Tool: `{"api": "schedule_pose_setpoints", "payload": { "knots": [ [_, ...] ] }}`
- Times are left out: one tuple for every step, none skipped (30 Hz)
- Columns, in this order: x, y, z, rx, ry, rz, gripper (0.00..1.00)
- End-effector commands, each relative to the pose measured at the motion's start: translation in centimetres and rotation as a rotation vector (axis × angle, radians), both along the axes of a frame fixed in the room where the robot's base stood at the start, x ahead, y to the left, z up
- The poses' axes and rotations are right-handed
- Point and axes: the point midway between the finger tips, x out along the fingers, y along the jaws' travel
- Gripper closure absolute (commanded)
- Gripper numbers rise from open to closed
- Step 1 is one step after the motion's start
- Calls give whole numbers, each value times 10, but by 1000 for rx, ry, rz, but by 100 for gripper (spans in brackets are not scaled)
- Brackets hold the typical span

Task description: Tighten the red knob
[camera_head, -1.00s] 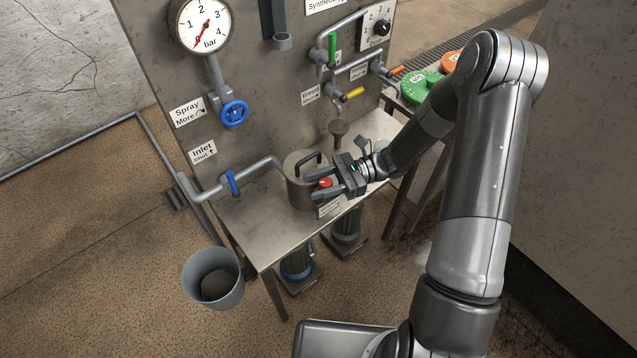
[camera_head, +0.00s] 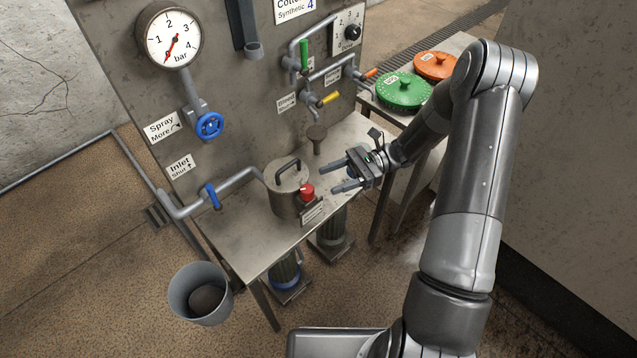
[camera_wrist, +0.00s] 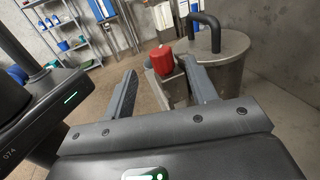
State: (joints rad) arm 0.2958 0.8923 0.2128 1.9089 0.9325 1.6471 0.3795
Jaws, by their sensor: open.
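The red knob (camera_head: 307,191) sits on the front right side of a grey metal pot (camera_head: 284,201) with a black handle on its lid, on the steel table. In the wrist view the red knob (camera_wrist: 162,60) shows beyond the fingers, between their tips in the picture, with the pot (camera_wrist: 222,62) to its right. My gripper (camera_head: 340,176) is open and empty, to the right of the knob and apart from it, with its fingers pointing toward the pot. The gripper's two fingers also show in the wrist view (camera_wrist: 160,82). Nothing hides the knob.
The steel table (camera_head: 243,243) stands against a panel with a pressure gauge (camera_head: 173,34), a blue valve wheel (camera_head: 209,125) and pipes. Green (camera_head: 403,91) and orange (camera_head: 437,65) lids lie on a side table. A bucket (camera_head: 200,293) stands on the floor.

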Motion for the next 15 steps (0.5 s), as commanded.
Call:
{"api": "schedule_pose_setpoints", "payload": {
  "knots": [
    [2,-4,0,0,0,-1,48],
    [3,-6,0,-1,0,-1,48],
    [4,-8,0,-1,0,0,48],
    [4,-9,0,-1,0,0,48],
    [5,-9,0,-1,0,0,48],
    [5,-10,0,-1,0,0,48],
    [5,-10,0,-1,0,0,48],
    [5,-10,0,-1,0,1,48],
    [5,-10,0,-1,0,1,48],
    [5,-10,0,-1,0,1,48],
    [5,-10,0,-1,0,1,48],
    [5,-10,0,-1,0,1,48],
    [5,-10,0,-1,0,2,48],
    [4,-9,0,-2,-3,6,48],
    [3,-7,2,-5,-14,19,48]
  ]
}}
